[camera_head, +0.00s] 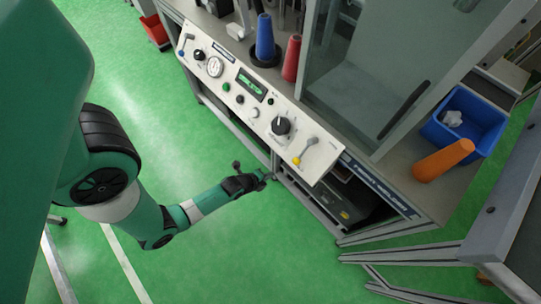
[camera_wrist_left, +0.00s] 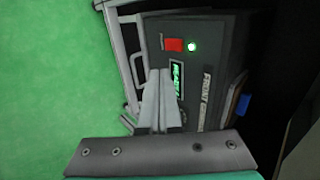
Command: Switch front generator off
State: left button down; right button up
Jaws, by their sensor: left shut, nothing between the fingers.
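The front generator is a dark box on the low shelf under the bench, seen in the head view (camera_head: 345,205). In the left wrist view its panel (camera_wrist_left: 205,65), with lettering starting "FRONT", fills the upper middle. The panel has a red switch (camera_wrist_left: 173,44), a lit green lamp (camera_wrist_left: 192,45) beside it and a lit green display (camera_wrist_left: 177,78). My left gripper (camera_head: 268,174) is at the bench's front edge, left of the generator. Its fingers (camera_wrist_left: 158,75) are shut and empty, pointing at the panel and overlapping the display's left side in the picture. My right gripper is out of view.
The sloped control panel (camera_head: 230,60) overhangs the shelf. Frame posts and a handle (camera_wrist_left: 138,75) stand left of the generator panel. A blue bin (camera_head: 465,115) and an orange cone (camera_head: 443,160) are at the right. Green floor (camera_head: 230,260) in front is clear.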

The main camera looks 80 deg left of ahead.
pick_arm(q)
jog(key=a+r+b+x, duration=0.1)
jog(key=b+x, duration=0.9)
jog(key=x, duration=0.3)
jog(key=shift+w, duration=0.55)
jog(key=shift+a+f, duration=0.1)
jog(key=shift+f, duration=0.05)
